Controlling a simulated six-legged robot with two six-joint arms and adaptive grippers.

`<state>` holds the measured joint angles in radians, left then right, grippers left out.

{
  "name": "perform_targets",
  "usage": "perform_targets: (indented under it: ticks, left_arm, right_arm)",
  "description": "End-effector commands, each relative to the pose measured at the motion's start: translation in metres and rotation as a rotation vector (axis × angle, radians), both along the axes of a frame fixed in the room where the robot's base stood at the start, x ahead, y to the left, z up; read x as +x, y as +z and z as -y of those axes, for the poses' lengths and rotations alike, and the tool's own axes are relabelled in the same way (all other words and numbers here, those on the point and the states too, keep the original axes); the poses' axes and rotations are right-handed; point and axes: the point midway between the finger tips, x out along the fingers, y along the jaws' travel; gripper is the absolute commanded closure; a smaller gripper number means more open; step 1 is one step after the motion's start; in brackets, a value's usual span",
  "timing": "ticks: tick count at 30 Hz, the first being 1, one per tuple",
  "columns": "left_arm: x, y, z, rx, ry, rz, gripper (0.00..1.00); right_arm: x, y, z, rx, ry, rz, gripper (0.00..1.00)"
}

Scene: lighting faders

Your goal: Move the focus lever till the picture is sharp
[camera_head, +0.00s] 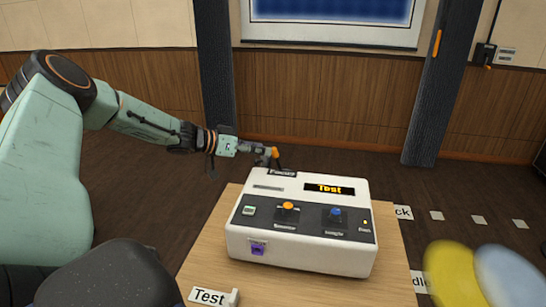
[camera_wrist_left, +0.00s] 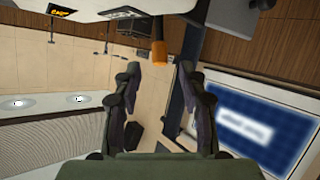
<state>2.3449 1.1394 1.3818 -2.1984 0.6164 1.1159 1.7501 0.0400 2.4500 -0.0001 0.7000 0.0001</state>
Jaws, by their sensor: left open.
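The focus lever has an orange knob (camera_head: 273,152) and stands at the back edge of the white console (camera_head: 300,256), behind a dark "Focus" label (camera_head: 282,172). My left gripper (camera_head: 262,151) reaches in from the left, close beside the knob. In the left wrist view the open left gripper (camera_wrist_left: 159,70) points at the orange knob (camera_wrist_left: 158,52), which lies just ahead of the gap between the fingertips. I cannot tell whether they touch. The projected picture (camera_wrist_left: 243,128) is a blue field with blurred white text; its lower part shows in the head view (camera_head: 330,10). My right gripper is out of view.
The console stands on a wooden table (camera_head: 205,265) and has an orange knob (camera_head: 288,205), a blue knob (camera_head: 336,212) and a lit "Test" display (camera_head: 330,189). A "Test" card (camera_head: 208,297) lies at the table's front. Blurred yellow and pale blue shapes fill the lower right.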

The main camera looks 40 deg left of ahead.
Motion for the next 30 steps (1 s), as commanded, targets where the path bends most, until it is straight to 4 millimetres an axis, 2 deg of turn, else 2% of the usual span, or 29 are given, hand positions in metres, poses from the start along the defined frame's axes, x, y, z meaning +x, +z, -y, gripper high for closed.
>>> perform_targets:
  ticks: [1, 13, 19, 28, 30]
  left_arm:
    - [0.004, -0.006, 0.002, 0.002, -0.001, -0.001, 0.58]
    - [0.037, -0.019, 0.015, 0.003, 0.001, 0.0, 0.58]
    - [0.045, -0.021, 0.019, 0.0, 0.001, 0.001, 0.58]
    - [0.046, -0.019, 0.019, -0.001, 0.002, 0.002, 0.58]
    - [0.046, -0.019, 0.019, -0.001, 0.002, 0.002, 0.63]
  right_arm:
    - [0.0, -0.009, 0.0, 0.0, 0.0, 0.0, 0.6]
    - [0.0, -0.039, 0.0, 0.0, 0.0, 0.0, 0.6]
    - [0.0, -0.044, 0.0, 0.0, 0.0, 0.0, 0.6]
    - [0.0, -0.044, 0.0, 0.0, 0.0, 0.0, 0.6]
    - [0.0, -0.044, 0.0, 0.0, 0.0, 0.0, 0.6]
